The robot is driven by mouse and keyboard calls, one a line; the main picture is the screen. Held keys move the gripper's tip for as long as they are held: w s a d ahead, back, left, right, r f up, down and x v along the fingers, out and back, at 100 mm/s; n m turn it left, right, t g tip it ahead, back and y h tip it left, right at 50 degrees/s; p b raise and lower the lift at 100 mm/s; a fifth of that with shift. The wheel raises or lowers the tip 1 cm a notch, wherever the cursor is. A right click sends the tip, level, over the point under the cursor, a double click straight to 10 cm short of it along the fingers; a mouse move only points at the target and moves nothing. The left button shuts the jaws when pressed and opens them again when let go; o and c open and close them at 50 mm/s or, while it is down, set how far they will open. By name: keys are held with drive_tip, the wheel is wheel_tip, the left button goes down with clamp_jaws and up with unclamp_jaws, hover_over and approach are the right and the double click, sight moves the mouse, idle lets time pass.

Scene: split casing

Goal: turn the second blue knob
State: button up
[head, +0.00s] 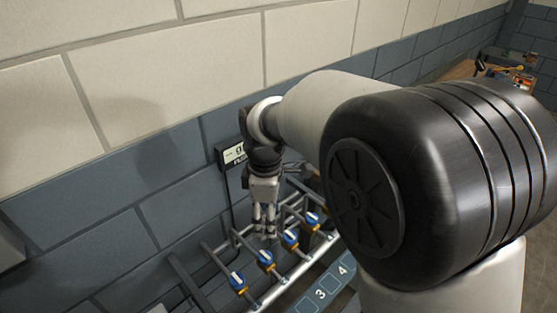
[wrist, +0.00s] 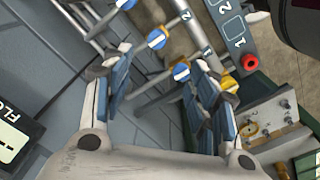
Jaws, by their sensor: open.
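Blue round knobs with white stripes sit in a row on a pipe frame. In the wrist view, one knob (wrist: 181,72) shows near the pipe label 1. Another knob (wrist: 156,38) shows near the pipe label 2, and a third lies at the top edge. The head view shows several knobs, including one low in the row (head: 236,280) and one further up (head: 266,257). My gripper (head: 266,234) is open and points down above the row, with nothing visible between its fingers. In the wrist view its fingers (wrist: 160,62) spread on either side of the knobs; contact cannot be told.
A numbered strip (head: 331,281) runs alongside the row. A display (head: 234,153) hangs on the block wall close behind my gripper. The wrist view shows a red button (wrist: 250,62) and a metal box (wrist: 262,120) at right. A cluttered wooden bench (head: 465,70) stands far right.

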sight(265, 255)
drive_tip(key=shift+n, duration=0.4)
drive_tip(key=f+b, duration=0.1)
drive_tip(key=f, duration=0.5)
drive_tip(key=f+b, duration=0.2)
drive_tip(key=f, duration=0.4)
drive_tip(key=a+f+b, duration=0.1)
drive_tip(key=f, duration=0.5)
drive_tip(key=shift+w+a+f, duration=0.1)
drive_tip(key=shift+w+f, duration=0.05)
drive_tip(key=shift+w, duration=0.25)
drive_tip(key=shift+c, duration=0.3)
drive_tip(key=c, duration=1)
